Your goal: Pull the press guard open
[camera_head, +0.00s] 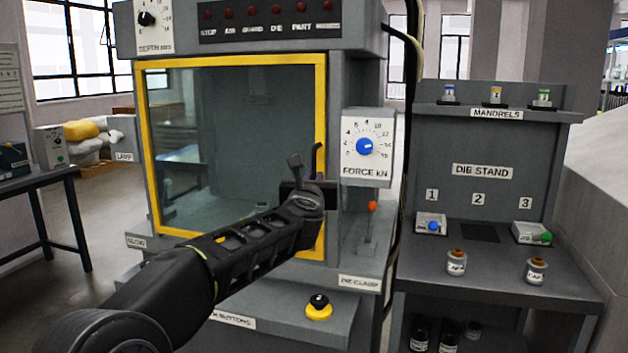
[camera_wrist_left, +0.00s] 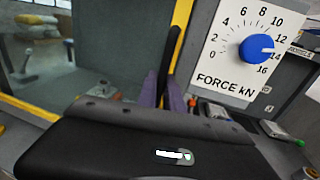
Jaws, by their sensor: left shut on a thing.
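The press guard is a clear panel in a yellow frame (camera_head: 320,100) across the front of the grey press. It appears to cover the opening, and a corner of its yellow frame shows at the left of the left wrist view (camera_wrist_left: 30,108). My left gripper (camera_head: 308,172) is at the guard's right side, shut on the dark guard handle (camera_head: 318,150). In the left wrist view the fingers (camera_wrist_left: 163,92) close around the dark upright handle. The gripper hides the handle's lower part. My right gripper is not in view.
The force dial panel (camera_head: 366,168) is close to the right of my left gripper, with a red-tipped lever (camera_head: 371,208) below it. A yellow-based button (camera_head: 319,309) sits on the lower ledge. The die stand (camera_head: 480,200) stands at the right. Floor is open at the left.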

